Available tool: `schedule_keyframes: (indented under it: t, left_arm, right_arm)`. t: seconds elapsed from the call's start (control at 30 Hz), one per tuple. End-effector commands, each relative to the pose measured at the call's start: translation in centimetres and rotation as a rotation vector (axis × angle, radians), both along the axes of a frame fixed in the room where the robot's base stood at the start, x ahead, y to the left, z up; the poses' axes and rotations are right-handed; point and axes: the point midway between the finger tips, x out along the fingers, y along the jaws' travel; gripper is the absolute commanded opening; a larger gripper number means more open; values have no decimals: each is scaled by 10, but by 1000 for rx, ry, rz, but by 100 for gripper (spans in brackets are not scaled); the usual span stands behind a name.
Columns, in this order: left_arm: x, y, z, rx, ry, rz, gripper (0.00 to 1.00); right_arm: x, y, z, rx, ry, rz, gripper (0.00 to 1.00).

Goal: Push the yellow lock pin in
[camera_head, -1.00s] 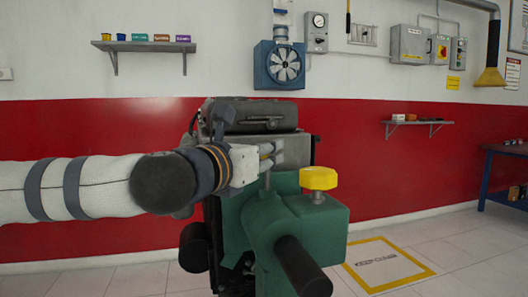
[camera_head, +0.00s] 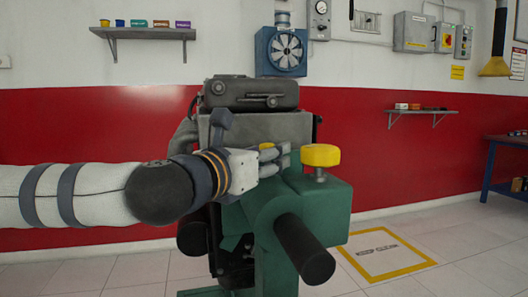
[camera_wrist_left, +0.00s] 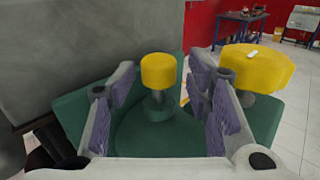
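Two yellow knobs stand on the green engine stand head (camera_head: 318,196). The smaller yellow pin (camera_wrist_left: 158,71), on a thin stem, shows between my left gripper's fingers in the wrist view; only its top (camera_head: 266,146) shows in the head view. The larger yellow knob (camera_head: 320,155) is just right of the fingers and also shows in the wrist view (camera_wrist_left: 258,68). I take the smaller one for the lock pin. My left gripper (camera_head: 282,160) is open, one finger to each side of the pin, with gaps showing. My right gripper is out of view.
A grey engine (camera_head: 250,95) rises behind the gripper. A black handle bar (camera_head: 304,250) sticks out from the green stand toward me. A yellow-bordered floor square (camera_head: 385,257) lies to the right, with open floor around it.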

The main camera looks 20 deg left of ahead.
Motion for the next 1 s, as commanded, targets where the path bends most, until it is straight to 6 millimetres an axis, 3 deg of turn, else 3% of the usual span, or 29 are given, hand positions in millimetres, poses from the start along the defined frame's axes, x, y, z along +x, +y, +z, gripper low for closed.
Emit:
schedule_keyframes:
  t: [0.27,0.5,0.63,1.0]
  left_arm:
    - [-4,2,3,-1,-6,3,46]
    - [-52,11,3,-1,-6,2,46]
    - [-69,14,3,0,-5,2,46]
    - [-74,15,2,0,-3,1,46]
  right_arm:
    - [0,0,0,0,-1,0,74]
    - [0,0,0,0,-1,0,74]
    - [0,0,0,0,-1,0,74]
    - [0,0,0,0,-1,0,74]
